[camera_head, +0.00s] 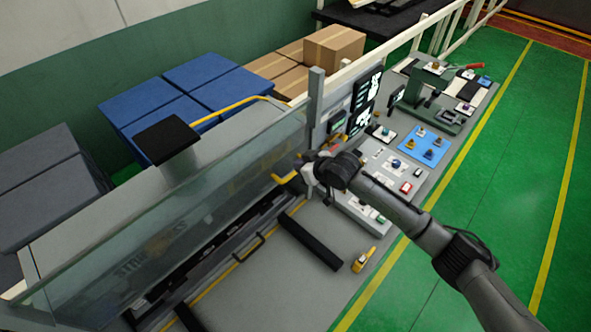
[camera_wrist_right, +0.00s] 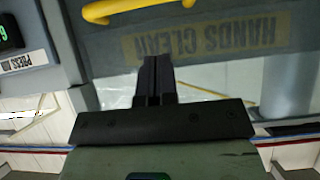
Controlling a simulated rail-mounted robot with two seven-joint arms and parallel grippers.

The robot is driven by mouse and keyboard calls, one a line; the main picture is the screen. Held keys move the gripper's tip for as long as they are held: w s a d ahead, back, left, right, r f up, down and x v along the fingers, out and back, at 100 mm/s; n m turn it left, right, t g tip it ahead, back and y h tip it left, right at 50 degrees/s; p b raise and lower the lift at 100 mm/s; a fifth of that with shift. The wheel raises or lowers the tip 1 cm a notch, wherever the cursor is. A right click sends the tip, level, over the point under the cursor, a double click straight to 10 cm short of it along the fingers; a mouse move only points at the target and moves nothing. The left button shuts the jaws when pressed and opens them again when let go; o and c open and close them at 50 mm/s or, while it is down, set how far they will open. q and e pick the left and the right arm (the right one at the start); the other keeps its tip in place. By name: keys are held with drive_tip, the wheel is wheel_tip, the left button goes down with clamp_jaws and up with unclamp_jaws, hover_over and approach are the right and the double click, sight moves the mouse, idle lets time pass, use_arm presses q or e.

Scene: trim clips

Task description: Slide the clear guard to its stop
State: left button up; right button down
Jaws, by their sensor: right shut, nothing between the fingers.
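The clear guard (camera_head: 175,220) is a long, tinted see-through panel that runs from the lower left to the grey post in the head view. A yellow handle (camera_head: 284,179) sits at its right end, and it also shows at the top of the right wrist view (camera_wrist_right: 135,8). A "HANDS CLEAR" label (camera_wrist_right: 210,37) lies just below the handle there. My right gripper (camera_head: 306,172) is shut and empty, close beside the handle. Its closed fingers (camera_wrist_right: 155,66) point toward the label, below the handle; I cannot tell whether they touch the panel. My left gripper is not in view.
A grey post (camera_head: 316,92) stands at the guard's right end. Beyond it are screens (camera_head: 362,103), button panels (camera_head: 405,170) and a blue board (camera_head: 423,146). A small yellow object (camera_head: 364,259) and a dark bar (camera_head: 311,240) lie on the bench front. Green floor is clear at right.

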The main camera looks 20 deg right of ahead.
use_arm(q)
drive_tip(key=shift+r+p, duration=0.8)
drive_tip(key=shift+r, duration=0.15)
use_arm(e)
drive_tip(key=shift+w+a+f, duration=0.15)
drive_tip(key=shift+w+f, duration=0.2)
drive_tip(key=shift+f, duration=0.5)
drive_tip(key=shift+w+a+f, duration=0.15)
drive_tip(key=shift+w+f, duration=0.15)
drive_tip(key=shift+f, duration=0.55)
drive_tip(key=shift+w+a+f, duration=0.15)
drive_tip(key=shift+w+f, duration=0.2)
drive_tip(key=shift+f, duration=0.5)
